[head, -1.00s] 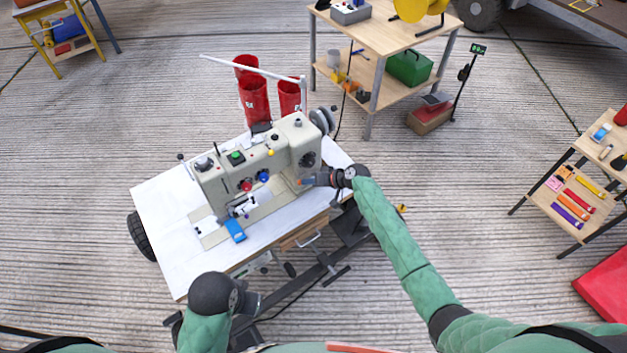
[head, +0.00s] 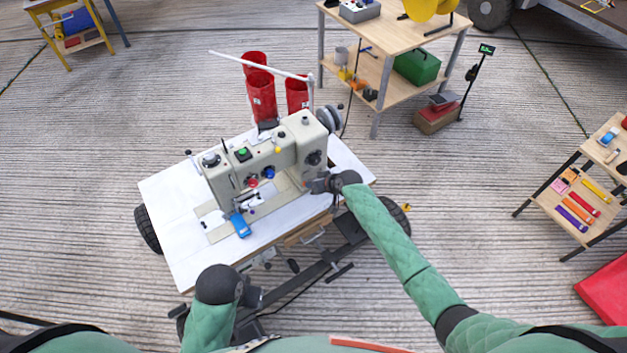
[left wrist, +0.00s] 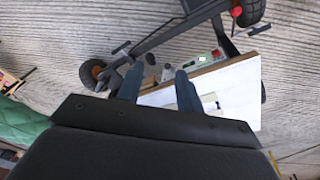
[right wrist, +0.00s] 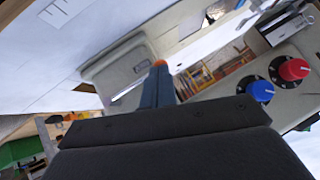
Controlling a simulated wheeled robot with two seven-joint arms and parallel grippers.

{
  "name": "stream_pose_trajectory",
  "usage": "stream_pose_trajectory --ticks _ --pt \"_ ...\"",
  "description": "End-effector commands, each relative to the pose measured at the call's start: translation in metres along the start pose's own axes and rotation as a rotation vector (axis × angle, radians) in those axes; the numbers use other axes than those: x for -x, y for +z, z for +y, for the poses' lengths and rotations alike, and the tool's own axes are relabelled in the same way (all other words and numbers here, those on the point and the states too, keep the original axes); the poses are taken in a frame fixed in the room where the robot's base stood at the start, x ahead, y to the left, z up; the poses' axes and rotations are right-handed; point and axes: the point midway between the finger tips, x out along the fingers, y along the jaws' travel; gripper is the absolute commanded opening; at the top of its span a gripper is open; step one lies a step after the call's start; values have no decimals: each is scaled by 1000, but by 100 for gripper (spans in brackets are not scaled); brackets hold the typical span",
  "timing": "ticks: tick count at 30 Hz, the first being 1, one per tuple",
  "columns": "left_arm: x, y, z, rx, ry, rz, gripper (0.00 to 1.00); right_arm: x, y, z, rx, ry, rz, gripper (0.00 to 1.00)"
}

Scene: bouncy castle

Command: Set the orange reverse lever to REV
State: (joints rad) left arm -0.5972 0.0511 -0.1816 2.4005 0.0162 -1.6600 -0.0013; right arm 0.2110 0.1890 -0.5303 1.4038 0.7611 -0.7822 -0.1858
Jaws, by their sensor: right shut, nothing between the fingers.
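A cream sewing machine (head: 225,183) stands on a white-topped table (head: 180,250). In the right wrist view, a small orange tip (right wrist: 160,62), apparently the reverse lever's, shows right at the ends of my right gripper's fingers (right wrist: 160,70). Contact is unclear, and the lever's setting cannot be read. In the head view my right gripper (head: 318,185) is at the right end of the machine, low on its column, and hides the lever. Its fingers are shut and empty. My left gripper (head: 250,297) is at the table's front edge; the left wrist view shows its fingers (left wrist: 158,72) apart and empty.
A red knob (right wrist: 293,69) and a blue knob (right wrist: 261,91) are on the machine close to my right gripper. Red bins (head: 262,95) stand behind the table. A wooden workbench (head: 385,35) is at the back, and a shelf (head: 590,180) is at the right.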

Motion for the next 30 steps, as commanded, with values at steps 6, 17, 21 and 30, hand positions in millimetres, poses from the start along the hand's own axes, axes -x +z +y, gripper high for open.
stream_pose_trajectory --ticks 6,17,21,30 --pt "-21 -3 -1 0 -1 0 36 -6 6 1 66 69 0 0" --pt "-16 -3 0 0 0 0 36 -2 2 -1 64 67 0 0" --pt "-11 -4 1 0 0 0 36 2 -2 -3 64 67 0 0" --pt "-7 -4 1 0 1 0 36 5 -5 -5 63 67 0 0"
